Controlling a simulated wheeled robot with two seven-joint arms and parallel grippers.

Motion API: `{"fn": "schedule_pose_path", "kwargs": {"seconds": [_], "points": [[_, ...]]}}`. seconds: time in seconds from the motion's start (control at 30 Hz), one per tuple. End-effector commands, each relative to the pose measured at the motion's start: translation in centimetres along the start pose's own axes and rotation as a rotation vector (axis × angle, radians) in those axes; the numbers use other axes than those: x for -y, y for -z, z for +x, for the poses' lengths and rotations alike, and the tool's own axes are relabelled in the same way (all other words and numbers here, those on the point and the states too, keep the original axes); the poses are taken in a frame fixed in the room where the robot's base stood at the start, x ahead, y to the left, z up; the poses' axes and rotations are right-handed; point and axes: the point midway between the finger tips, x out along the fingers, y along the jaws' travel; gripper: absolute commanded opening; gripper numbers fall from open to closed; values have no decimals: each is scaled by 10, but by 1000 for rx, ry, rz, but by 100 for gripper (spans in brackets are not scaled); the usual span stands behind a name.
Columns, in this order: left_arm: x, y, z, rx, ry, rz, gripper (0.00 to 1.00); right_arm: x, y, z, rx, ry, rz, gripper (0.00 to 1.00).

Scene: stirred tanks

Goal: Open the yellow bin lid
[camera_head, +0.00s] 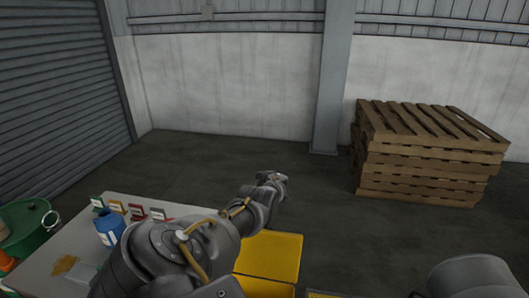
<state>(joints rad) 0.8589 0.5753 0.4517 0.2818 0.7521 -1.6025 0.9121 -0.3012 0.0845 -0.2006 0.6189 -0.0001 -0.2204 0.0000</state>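A yellow panel (272,255), which looks like the bin lid, shows at the bottom centre. A further yellow strip (268,290) lies below it, cut off by the frame edge. I cannot tell how far the lid is raised. My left arm reaches across from the lower left and covers the panel's left side. My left gripper (274,178) is above and beyond the panel's far edge, apart from it in the picture. It is small and seen from behind, so its opening is unclear. My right arm shows only at the lower right; its gripper is out of frame.
A grey table (45,250) at the lower left holds a blue container (110,231) and several small coloured cards. A green drum (28,229) stands at the left edge. Stacked wooden pallets (425,160) stand at the right. The floor beyond the panel is clear.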

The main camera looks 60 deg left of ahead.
Motion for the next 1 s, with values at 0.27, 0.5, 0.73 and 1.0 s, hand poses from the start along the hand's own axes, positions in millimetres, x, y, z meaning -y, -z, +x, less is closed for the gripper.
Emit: {"fn": "schedule_pose_path", "kwargs": {"seconds": [0.27, 0.5, 0.73, 1.0], "points": [[-1, 0, -8, -1, -5, -1, 33, 1, 4, -1, -5, 1, 1, 36], [-2, -1, -49, -1, -6, -1, 33, 5, 4, -4, -5, 6, 3, 36], [-2, -1, -90, 0, -3, 0, 33, 8, 4, -2, -5, 8, 4, 36], [-2, -1, -108, -1, -1, 1, 33, 5, 3, -1, -4, 6, 4, 36]]}}
